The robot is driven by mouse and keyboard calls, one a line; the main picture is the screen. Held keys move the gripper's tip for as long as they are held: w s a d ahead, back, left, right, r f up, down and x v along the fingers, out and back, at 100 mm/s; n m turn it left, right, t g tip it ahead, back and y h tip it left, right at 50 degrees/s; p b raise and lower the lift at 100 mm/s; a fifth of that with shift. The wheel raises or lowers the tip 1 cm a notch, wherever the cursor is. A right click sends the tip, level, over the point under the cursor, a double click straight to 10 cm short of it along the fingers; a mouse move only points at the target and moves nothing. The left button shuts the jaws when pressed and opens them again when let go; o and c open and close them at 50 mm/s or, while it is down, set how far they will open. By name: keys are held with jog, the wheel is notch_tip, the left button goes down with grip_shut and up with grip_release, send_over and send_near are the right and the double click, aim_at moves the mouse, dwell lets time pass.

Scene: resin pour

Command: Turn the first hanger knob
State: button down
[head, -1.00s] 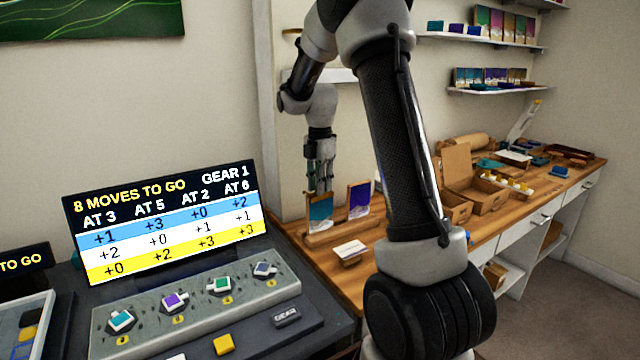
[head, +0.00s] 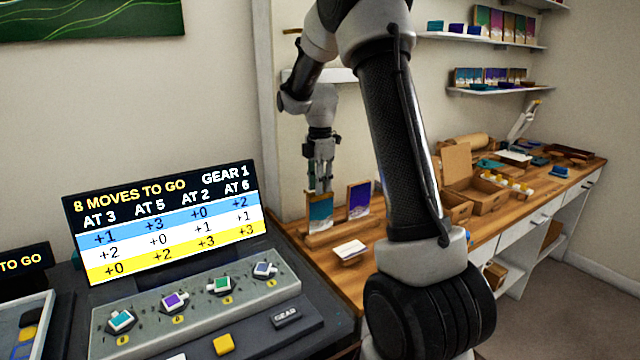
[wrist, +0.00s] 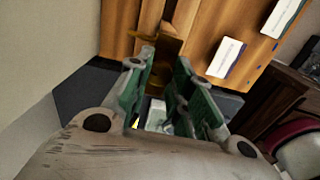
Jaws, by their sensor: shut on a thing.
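My gripper (head: 321,188) points down at the back of the wooden bench, close above the stand with the small coloured panels. In the wrist view my gripper (wrist: 163,58) shows two green-padded fingers with a gap between them. A small brown thing with brass-yellow parts (wrist: 165,46) shows at the fingertips. It appears to be the hanger knob in my grip, but its shape is partly hidden by the fingers. In the head view I cannot make out the knob at the tips.
At left are a lit screen (head: 165,222) and a console (head: 200,300) with several coloured knobs. Open cardboard boxes (head: 487,196) stand right.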

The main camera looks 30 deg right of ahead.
jog(key=m, duration=0.3)
jog(key=shift+m, duration=0.4)
jog(key=m, duration=1.2)
jog(key=shift+m, duration=8.4)
